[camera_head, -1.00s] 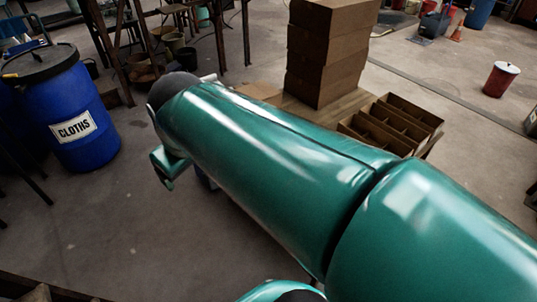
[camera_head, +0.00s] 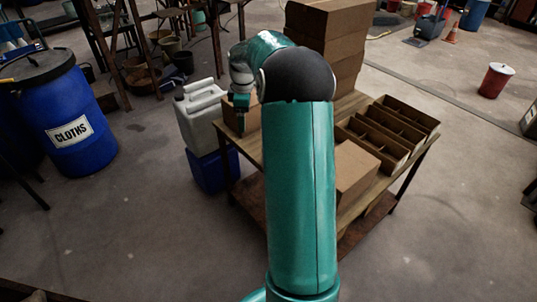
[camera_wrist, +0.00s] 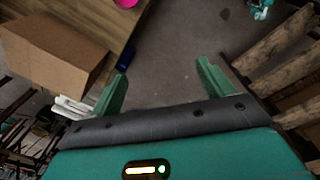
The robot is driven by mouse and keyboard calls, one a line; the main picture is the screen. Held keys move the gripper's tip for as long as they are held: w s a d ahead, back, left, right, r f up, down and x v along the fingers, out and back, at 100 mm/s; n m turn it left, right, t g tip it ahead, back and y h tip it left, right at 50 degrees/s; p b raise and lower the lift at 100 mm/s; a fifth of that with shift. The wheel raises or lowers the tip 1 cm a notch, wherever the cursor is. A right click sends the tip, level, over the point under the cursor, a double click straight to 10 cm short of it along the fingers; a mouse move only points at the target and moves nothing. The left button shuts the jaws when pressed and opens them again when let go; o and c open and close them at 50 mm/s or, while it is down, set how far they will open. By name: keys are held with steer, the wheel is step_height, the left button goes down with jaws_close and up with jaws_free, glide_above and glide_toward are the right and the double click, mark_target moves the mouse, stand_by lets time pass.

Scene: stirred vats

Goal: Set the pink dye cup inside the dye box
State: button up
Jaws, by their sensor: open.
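A bright pink round thing (camera_wrist: 126,3), likely the pink dye cup, shows at the top edge of the wrist view, mostly cut off. It is over the wooden table (camera_wrist: 122,22). I cannot make it out in the head view. An open cardboard box with dividers (camera_head: 398,128), perhaps the dye box, sits at the table's right side in the head view. My gripper (camera_wrist: 163,85) is open and empty, with floor showing between its fingers. In the head view my gripper (camera_head: 240,118) points down near the table's left end. My arm hides the middle of the table.
A tall stack of cardboard boxes (camera_head: 330,45) stands at the table's back. A closed carton (camera_head: 354,170) sits near the front. A white jerrycan (camera_head: 202,112) stands above a blue container (camera_head: 212,172) at the left. A blue CLOTHS barrel (camera_head: 68,125) is farther left.

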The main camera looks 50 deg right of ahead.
steer(key=s+d+f+n+y, duration=0.1)
steer(key=s+d+f+n, duration=0.15)
steer(key=d+f, duration=0.9)
steer(key=shift+m, duration=0.45)
steer(key=f, duration=0.8)
steer(key=w+f, duration=0.1)
steer(key=f, duration=0.4)
steer(key=shift+a, duration=0.2)
steer(key=c, duration=1.3)
steer(key=shift+o, duration=0.2)
steer(key=shift+r, duration=0.1)
